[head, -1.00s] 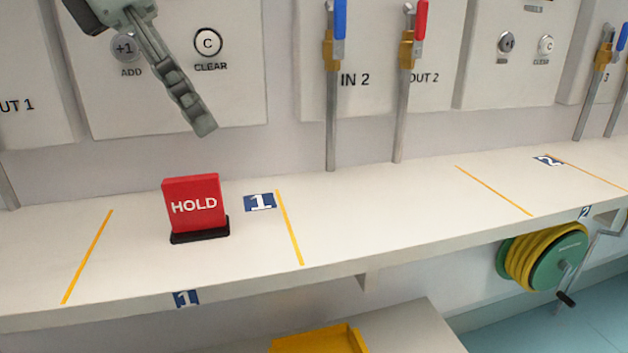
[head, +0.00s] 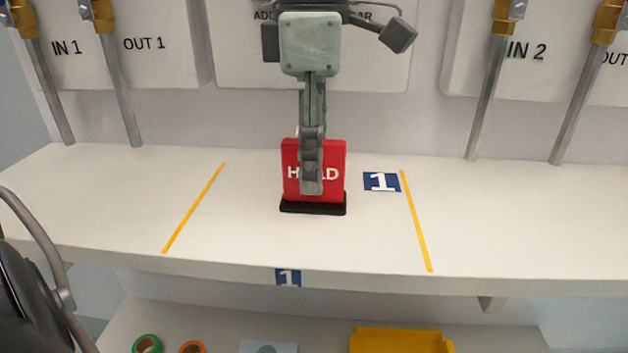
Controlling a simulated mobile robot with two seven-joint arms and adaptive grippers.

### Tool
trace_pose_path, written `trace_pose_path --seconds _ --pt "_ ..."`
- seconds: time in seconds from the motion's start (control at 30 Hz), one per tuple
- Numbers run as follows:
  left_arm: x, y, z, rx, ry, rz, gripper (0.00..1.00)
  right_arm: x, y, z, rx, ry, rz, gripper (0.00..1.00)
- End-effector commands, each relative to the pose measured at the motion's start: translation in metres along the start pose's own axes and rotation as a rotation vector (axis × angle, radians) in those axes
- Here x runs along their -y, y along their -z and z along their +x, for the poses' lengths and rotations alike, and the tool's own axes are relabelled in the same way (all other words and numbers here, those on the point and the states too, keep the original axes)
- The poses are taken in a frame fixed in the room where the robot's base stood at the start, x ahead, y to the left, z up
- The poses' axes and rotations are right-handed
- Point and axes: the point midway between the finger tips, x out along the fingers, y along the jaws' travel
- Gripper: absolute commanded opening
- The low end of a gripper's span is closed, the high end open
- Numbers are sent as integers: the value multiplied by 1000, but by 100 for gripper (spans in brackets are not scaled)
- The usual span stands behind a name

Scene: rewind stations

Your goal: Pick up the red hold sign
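The red hold sign (head: 333,188) stands upright on its black base (head: 313,208) on the white shelf, between two yellow lines. My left gripper (head: 312,180) comes down from above. A ridged grey finger overlaps the middle of the sign in the head view and covers part of the word HOLD. Only one finger shows clearly, edge-on, so I cannot tell whether the gripper is open or shut, or whether it touches the sign. My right gripper is not in view.
A blue label 1 (head: 381,182) lies right of the sign. Vertical pipes (head: 487,110) and wall panels stand behind the white shelf (head: 520,230). The shelf beside the sign is clear. Below are a yellow tray (head: 400,341), a green roll (head: 146,344) and an orange roll (head: 192,347).

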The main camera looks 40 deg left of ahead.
Motion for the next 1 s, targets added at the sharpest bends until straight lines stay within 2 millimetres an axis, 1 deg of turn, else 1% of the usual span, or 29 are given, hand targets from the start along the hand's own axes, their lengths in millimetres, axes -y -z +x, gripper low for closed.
trace_pose_path --seconds 0.23,0.27,0.57,1.0 --pt "0 0 2 1 0 0 40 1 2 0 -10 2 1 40" --pt "0 0 2 1 0 0 37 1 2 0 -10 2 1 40" --pt "0 0 2 1 0 0 0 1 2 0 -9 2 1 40" --pt "0 0 0 1 -1 -1 0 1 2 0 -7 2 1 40"
